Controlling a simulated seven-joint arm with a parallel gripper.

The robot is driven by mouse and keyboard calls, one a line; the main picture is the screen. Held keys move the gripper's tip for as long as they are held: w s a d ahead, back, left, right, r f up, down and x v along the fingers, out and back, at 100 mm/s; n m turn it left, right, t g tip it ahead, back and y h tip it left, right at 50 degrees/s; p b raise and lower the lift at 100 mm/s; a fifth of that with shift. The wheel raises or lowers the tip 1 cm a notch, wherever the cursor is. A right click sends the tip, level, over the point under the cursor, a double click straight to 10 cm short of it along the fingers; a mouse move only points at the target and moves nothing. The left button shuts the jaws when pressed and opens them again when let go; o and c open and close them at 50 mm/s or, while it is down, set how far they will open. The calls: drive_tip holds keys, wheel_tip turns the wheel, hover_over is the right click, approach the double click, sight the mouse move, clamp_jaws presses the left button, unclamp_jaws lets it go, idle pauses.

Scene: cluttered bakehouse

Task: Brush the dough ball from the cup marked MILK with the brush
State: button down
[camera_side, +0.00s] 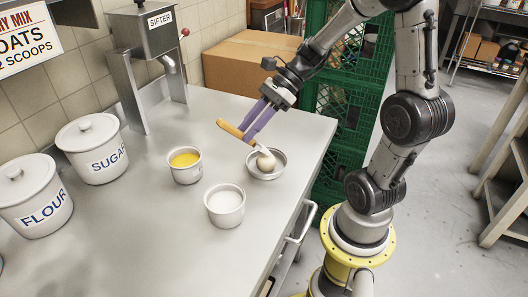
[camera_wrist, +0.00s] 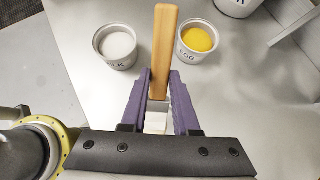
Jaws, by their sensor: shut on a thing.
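My gripper (camera_side: 248,134) is shut on the brush, its purple fingers on either side of the wooden handle (camera_side: 231,129). The handle also shows in the wrist view (camera_wrist: 164,45), with a pale brush head (camera_wrist: 156,122) below it. The brush is tilted, its head end at or just above the dough ball (camera_side: 266,163); I cannot tell whether they touch. The dough ball sits in a metal bowl (camera_side: 278,174). The milk cup (camera_side: 225,216) holds white liquid; its partly readable label shows in the wrist view (camera_wrist: 117,61). The bowl and ball are hidden in the wrist view.
The egg cup (camera_side: 187,176), with yellow liquid, stands left of the bowl, behind the milk cup. Sugar (camera_side: 97,166) and flour (camera_side: 40,205) canisters and a sifter (camera_side: 150,35) stand farther left. A cardboard box (camera_side: 245,65) and green crates (camera_side: 340,105) are behind. The front counter is clear.

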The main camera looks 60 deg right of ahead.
drive_tip(key=shift+f, duration=0.5)
idle(0.4)
drive_tip(key=shift+w+d, duration=0.1)
drive_tip(key=shift+w, duration=0.05)
drive_tip(key=shift+w+d, duration=0.15)
drive_tip(key=shift+w, duration=0.1)
drive_tip(key=shift+s, duration=0.15)
drive_tip(key=shift+s+a, duration=0.5)
drive_tip(key=shift+s, duration=0.15)
drive_tip(key=shift+w+d, duration=0.1)
drive_tip(key=shift+w, duration=0.05)
drive_tip(key=shift+w+d, duration=0.4)
drive_tip(key=shift+w, duration=0.25)
